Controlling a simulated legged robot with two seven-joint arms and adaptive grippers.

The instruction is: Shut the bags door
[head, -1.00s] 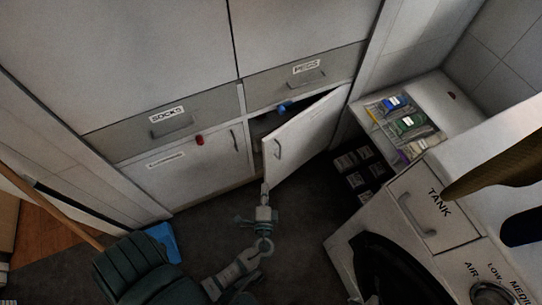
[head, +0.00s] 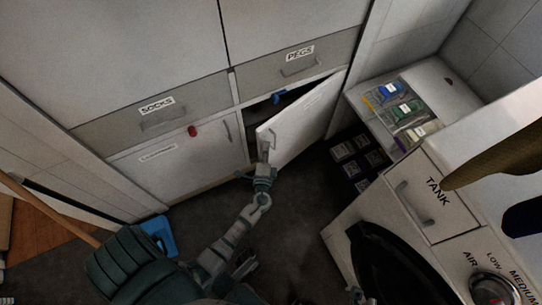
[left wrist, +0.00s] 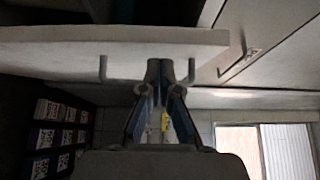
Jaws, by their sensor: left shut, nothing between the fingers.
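The open cabinet door (head: 305,118), below the drawer labelled PEGS, stands ajar, hinged on its right side. I read no label on it. Its grey handle (head: 270,139) is near its free left edge. My left gripper (head: 265,164) is shut and empty, at the lower part of this free edge just below the handle. In the left wrist view the shut fingertips (left wrist: 167,68) are close to the door panel (left wrist: 55,50), with handle posts to either side; I cannot tell whether they touch.
A dark gap shows behind the door, with a blue item (head: 279,97) in it. The SOCKS drawer (head: 165,118) and a shut door (head: 180,165) are on the left. A washing machine (head: 410,205), a shelf (head: 445,85) and dark boxes (head: 357,160) are on the right.

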